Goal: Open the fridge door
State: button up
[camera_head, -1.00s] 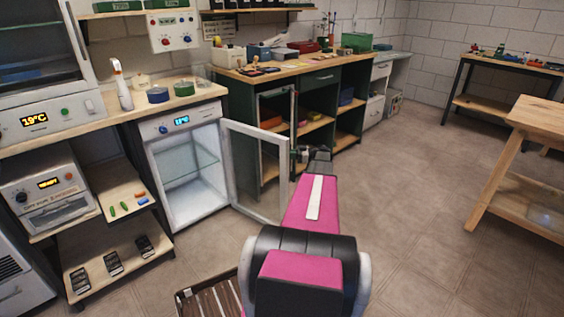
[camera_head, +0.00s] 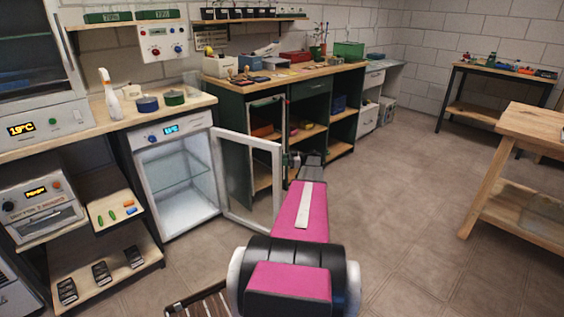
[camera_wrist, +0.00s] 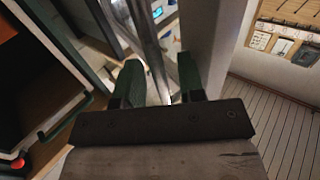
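The small white fridge (camera_head: 136,143) stands under the bench at the left in the head view, with its lit interior showing. Its glass door (camera_head: 279,176) stands wide open, swung out to the right. My gripper (camera_head: 300,160) is at the door's free edge, small and partly hidden by my arm in that view. In the wrist view, the metal door handle (camera_wrist: 148,40) runs between the two dark green fingers of my gripper (camera_wrist: 162,85). The fingers stand apart, with a gap visible beside the handle. The white door frame (camera_wrist: 212,40) is just right of the fingers.
A dark green open shelf unit (camera_head: 239,110) stands behind the open door. A wooden table (camera_head: 540,122) is at the right. A slatted crate (camera_head: 205,303) lies on the floor near my base. The floor between is clear.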

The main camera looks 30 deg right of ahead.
jog(key=v, duration=1)
jog(key=shift+s+d, duration=0.2)
jog(key=shift+d, duration=0.15)
